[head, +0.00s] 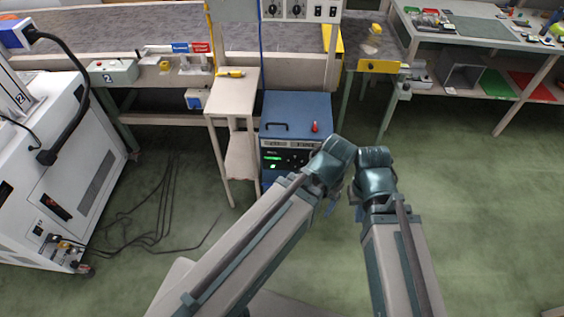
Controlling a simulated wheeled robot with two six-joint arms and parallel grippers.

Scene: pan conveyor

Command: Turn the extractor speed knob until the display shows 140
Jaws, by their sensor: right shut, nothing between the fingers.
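The extractor appears to be the blue cabinet (292,108) on the floor at the centre, with a red knob-like part (315,127) on its top. Its dark front panel has a lit green display (272,158), whose digits are too small to read. The dark speed knob (294,160) is hard to make out beside the display. My left arm crosses close to the panel's right side and covers part of it. My right gripper (356,193) is small, shut and empty, to the right of the cabinet.
A beige stand (232,92) with a yellow tool (231,73) is left of the cabinet. The conveyor (120,32) runs behind. A white machine (75,165) with loose black cables (160,205) stands at left. The green floor at right is clear.

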